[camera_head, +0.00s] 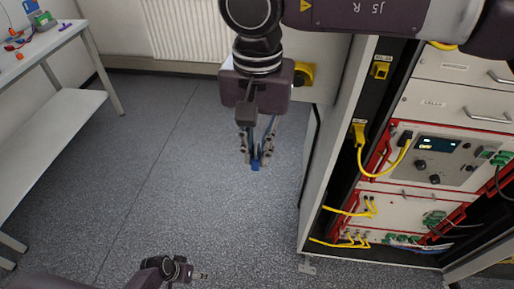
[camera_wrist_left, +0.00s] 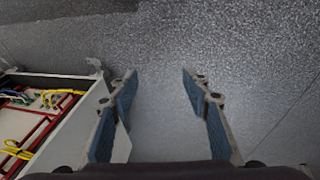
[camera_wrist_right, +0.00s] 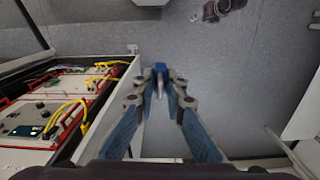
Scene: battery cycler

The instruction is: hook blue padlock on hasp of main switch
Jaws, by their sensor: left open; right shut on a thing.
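My right gripper (camera_head: 256,160) hangs in the middle of the head view, fingers pointing down, shut on the small blue padlock (camera_head: 256,166). In the right wrist view the padlock (camera_wrist_right: 160,67) sits between the fingertips, with its pale shackle (camera_wrist_right: 158,86) towards the palm. A yellow and black knob (camera_head: 304,74), which looks like the main switch, shows partly behind my right wrist, on a pale panel beside the cabinet. I cannot make out its hasp. My left gripper (camera_head: 203,276) is low at the bottom of the head view; in the left wrist view its fingers (camera_wrist_left: 159,75) are apart and empty.
The open cabinet (camera_head: 318,190) with instruments, yellow cables and red frames stands at the right. A white table (camera_head: 40,42) with small coloured items is at the far left. A radiator (camera_head: 190,30) is at the back. The grey floor between is clear.

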